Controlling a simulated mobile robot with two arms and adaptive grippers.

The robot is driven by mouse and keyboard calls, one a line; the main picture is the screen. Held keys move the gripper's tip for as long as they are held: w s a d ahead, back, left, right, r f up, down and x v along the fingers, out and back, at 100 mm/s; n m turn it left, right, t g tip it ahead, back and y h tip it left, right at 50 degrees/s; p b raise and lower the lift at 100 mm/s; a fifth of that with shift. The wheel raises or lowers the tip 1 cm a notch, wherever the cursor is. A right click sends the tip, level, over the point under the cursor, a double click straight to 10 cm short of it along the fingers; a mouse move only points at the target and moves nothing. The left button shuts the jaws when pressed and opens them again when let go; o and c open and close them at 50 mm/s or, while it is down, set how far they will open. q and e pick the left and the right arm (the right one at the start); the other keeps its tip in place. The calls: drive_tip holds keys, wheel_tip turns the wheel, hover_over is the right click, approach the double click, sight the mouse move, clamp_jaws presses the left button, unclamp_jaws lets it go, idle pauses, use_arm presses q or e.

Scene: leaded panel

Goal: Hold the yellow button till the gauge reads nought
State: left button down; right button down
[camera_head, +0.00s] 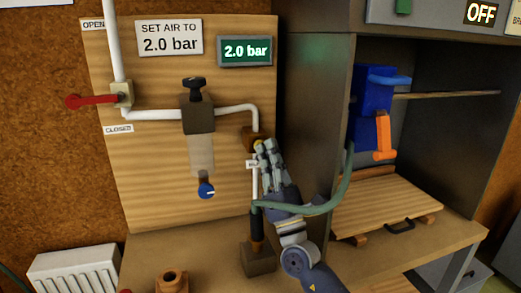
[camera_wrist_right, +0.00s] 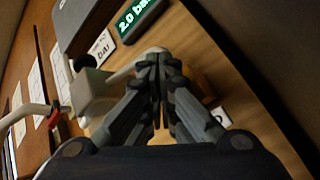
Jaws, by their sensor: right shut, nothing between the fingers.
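The wrist view shows the closed fingers (camera_wrist_right: 158,58) in front of the panel. I cannot clearly make out the yellow button; the fingertips cover that spot. Whether they touch or press it, I cannot tell. My left gripper is out of view.
A regulator with a black knob (camera_head: 195,88) and a red lever (camera_head: 92,101) pointing left are on the panel. A green hose (camera_head: 325,208) crosses my right arm. A cabinet (camera_head: 318,110) stands close to the right, with a blue tool (camera_head: 372,105) inside.

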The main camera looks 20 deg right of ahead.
drive_tip(key=shift+w+d+b, duration=0.15)
drive_tip(key=shift+w+b, duration=0.15)
idle(3.0)
drive_tip(key=shift+s+f, duration=0.1)
drive_tip(key=shift+f, duration=0.05)
drive_tip(key=shift+s+d, duration=0.3)
drive_tip(key=shift+s, duration=0.6)
drive_tip(key=shift+s, duration=0.1)
drive_tip(key=shift+s, duration=2.35)
drive_tip(key=shift+f, duration=0.15)
